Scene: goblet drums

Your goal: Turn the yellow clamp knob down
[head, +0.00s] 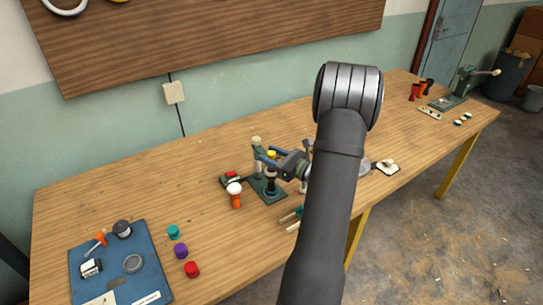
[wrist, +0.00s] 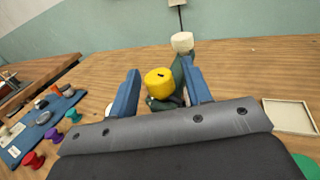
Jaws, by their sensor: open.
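The yellow clamp knob (wrist: 159,82) stands upright between the two blue fingers of my gripper (wrist: 160,88) in the wrist view. Gaps show on both sides of the knob, so the fingers are apart from it. In the head view the knob (head: 271,154) is a small yellow cap on a green clamp stand (head: 270,189) in the middle of the bench. My gripper (head: 264,157) is open around it there. My arm hides part of the bench to the right of the stand. A cream knob (wrist: 182,42) rises just behind the yellow one.
An orange goblet drum with a white top (head: 235,194) stands close left of the stand. Teal (head: 173,232), purple (head: 181,251) and red (head: 192,269) pieces stand front left beside a blue mat (head: 150,240). A pale tray (wrist: 290,116) lies to the right. The back left bench is clear.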

